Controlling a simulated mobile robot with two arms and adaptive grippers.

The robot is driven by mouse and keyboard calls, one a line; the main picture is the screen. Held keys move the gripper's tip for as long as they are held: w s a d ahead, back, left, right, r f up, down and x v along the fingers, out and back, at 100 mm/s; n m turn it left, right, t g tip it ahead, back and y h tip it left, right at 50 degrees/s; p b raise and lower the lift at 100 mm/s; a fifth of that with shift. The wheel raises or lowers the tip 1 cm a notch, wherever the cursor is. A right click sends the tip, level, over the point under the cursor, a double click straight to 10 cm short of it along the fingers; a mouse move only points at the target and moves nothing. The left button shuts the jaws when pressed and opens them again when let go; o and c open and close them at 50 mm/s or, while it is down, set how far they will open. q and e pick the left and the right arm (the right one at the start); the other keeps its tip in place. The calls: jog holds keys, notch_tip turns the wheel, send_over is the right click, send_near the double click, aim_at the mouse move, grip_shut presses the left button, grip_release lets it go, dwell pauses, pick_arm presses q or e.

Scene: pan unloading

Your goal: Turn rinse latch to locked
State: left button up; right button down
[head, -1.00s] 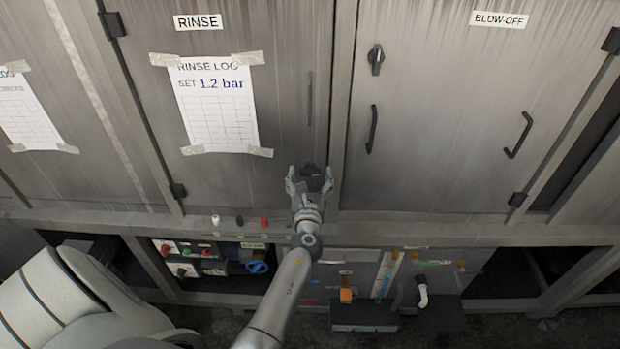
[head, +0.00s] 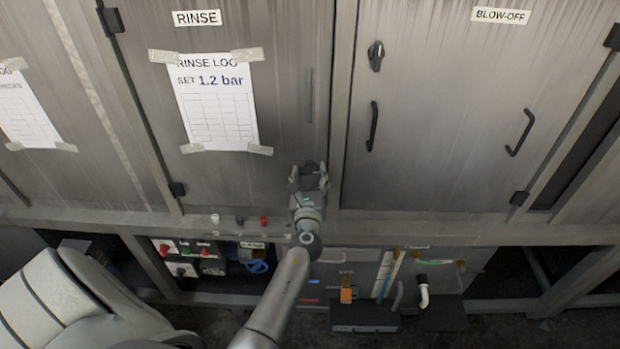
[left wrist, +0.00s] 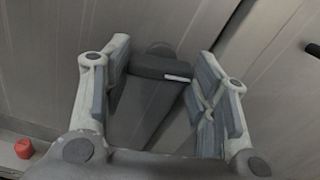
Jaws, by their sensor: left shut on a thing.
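The rinse latch is a dark block-like handle low on the right side of the door labelled RINSE (head: 197,18). In the left wrist view the latch (left wrist: 160,68) sits between my fingers, with a small pale mark near its right end. My left gripper (head: 309,176) is at the latch and shut on it; it also shows in the left wrist view (left wrist: 163,85). In the head view the fingers hide much of the latch, so its exact angle is hard to tell there. My right gripper is not in view.
The blow-off door (head: 445,110) on the right has its own dark latch (head: 376,56) and handle (head: 372,127). A rinse log sheet (head: 217,105) is taped left of my gripper. Small knobs, one red (head: 263,221), sit on the ledge below. Valves and boxes stand underneath.

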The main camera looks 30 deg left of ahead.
pick_arm(q)
jog(key=n+b, duration=0.1)
jog(key=n, duration=0.1)
jog(key=n+b, duration=0.1)
jog(key=n, duration=0.1)
jog(key=shift+f+n, duration=0.2)
jog(key=shift+n, duration=0.1)
jog(key=n+b, duration=0.2)
jog(key=n, duration=0.1)
jog(key=shift+n+b, duration=0.35)
jog(key=shift+n, duration=0.05)
jog(key=n+b, duration=0.2)
jog(key=n, duration=0.2)
jog(key=shift+r+n+b, duration=0.15)
jog(key=shift+n+b, duration=0.7)
jog(key=shift+n, duration=0.75)
jog(key=o, duration=1)
jog(key=shift+r, duration=0.15)
